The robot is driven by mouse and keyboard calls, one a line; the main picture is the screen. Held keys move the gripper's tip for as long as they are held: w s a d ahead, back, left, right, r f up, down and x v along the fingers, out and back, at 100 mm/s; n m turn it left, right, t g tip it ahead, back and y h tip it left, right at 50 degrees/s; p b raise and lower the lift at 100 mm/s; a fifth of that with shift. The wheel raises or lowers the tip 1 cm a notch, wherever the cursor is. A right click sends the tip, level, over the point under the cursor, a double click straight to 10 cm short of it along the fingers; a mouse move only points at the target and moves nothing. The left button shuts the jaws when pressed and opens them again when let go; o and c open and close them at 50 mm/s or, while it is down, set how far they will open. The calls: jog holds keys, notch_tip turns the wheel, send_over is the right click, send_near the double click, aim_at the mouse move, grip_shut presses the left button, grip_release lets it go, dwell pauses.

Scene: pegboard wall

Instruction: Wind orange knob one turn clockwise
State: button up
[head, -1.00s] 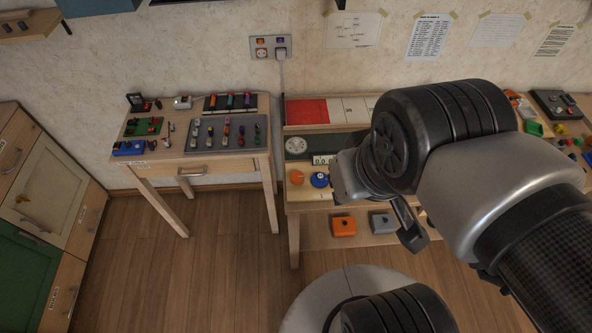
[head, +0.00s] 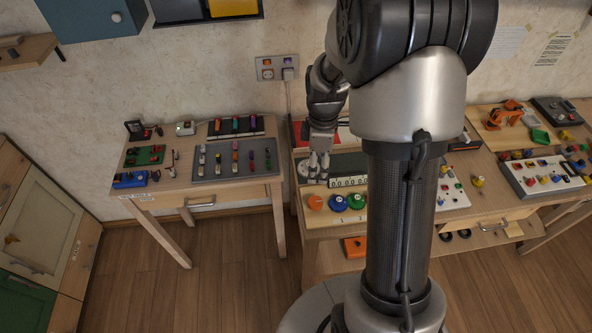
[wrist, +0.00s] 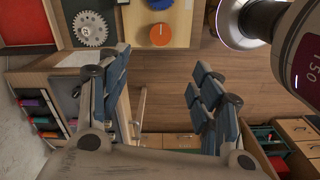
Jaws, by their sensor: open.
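The orange knob (head: 315,202) sits on a light wooden panel at the front left of the middle table, left of a blue knob (head: 337,203) and a green knob. In the wrist view the orange knob (wrist: 160,34) shows near the top, with a pointer line on its face. My gripper (head: 319,176) hangs above the back left of that panel, near the grey gear dial and behind the knob. In the wrist view its fingers (wrist: 166,100) are wide apart with nothing between them, and the knob is beyond them.
A counter display (head: 348,183) stands behind the knobs. The grey gear dial (wrist: 90,28) is beside the panel. A side table (head: 237,187) with small parts stands to the left, with a floor gap between. My arm hides part of the middle table.

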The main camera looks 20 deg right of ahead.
aim_at(315, 201)
notch_tip(315, 201, down, 18)
jog(key=b, duration=0.5)
jog(key=shift+r+b, duration=0.2)
jog(key=shift+b, duration=0.1)
jog(key=c, duration=1.1)
jog(key=shift+o, duration=0.2)
